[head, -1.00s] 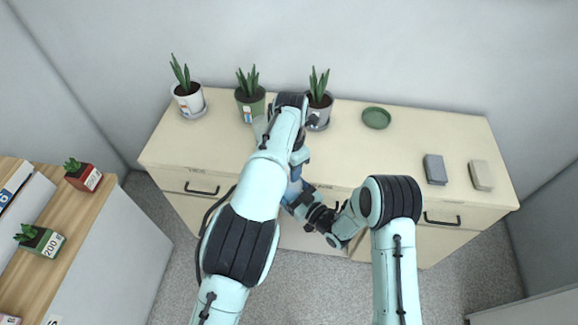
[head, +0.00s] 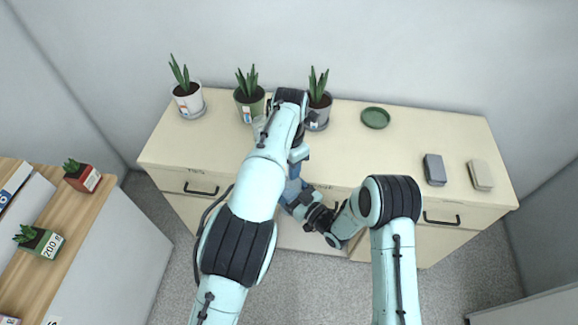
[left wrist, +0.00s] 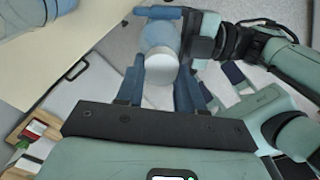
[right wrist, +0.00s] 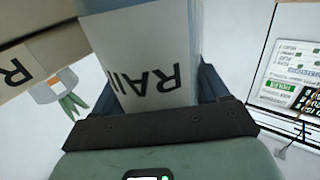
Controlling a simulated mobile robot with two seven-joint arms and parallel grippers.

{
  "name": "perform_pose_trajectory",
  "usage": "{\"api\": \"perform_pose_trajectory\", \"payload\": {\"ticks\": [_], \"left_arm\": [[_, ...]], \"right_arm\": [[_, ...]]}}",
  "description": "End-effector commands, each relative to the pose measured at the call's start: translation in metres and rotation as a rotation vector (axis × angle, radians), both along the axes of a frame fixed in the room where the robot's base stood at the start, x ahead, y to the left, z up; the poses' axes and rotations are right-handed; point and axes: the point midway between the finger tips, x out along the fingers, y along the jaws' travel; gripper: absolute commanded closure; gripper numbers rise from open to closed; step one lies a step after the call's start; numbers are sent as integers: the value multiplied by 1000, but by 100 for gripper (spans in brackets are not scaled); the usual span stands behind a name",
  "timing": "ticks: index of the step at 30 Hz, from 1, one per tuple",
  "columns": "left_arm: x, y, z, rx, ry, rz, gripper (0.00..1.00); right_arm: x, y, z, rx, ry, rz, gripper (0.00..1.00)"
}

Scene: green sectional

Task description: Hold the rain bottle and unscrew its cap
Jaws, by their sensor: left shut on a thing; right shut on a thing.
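The rain bottle (right wrist: 150,65) fills the middle of the right wrist view, its white label lettered "RAIN" in part. My right gripper (right wrist: 158,88) is shut on the bottle's body, one finger on each side. In the left wrist view the bottle (left wrist: 160,37) shows blue, with a round white cap (left wrist: 162,63) facing the camera. My left gripper (left wrist: 163,82) has its fingers on both sides of the cap and is shut on it. In the head view my left gripper (head: 299,153) is above the right one at the cabinet's front edge; my arms hide most of the bottle.
The cream cabinet top (head: 400,150) bears several potted plants, including a white pot (head: 188,100), a green dish (head: 376,117), a dark grey block (head: 435,169) and a beige block (head: 481,175). A wooden-topped shelf (head: 85,210) stands at the left. The cabinet top's right-centre is clear.

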Motion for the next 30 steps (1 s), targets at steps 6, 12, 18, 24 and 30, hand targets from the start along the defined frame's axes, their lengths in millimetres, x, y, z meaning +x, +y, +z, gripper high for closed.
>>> {"api": "perform_pose_trajectory", "payload": {"ticks": [6,12,18,24,30], "left_arm": [[0,-5,11,-13,-7,-6,99],[0,-3,12,-8,-5,-3,99],[0,-2,13,-6,-4,-1,99],[1,-1,36,-6,-5,0,99],[0,-1,51,-5,-2,0,99]], "right_arm": [[-2,4,-2,-5,4,11,100],[-1,2,-1,-3,2,6,100],[-1,1,-1,-3,2,3,100],[-1,0,-1,-2,2,2,100],[0,0,0,-1,-1,2,100]]}}
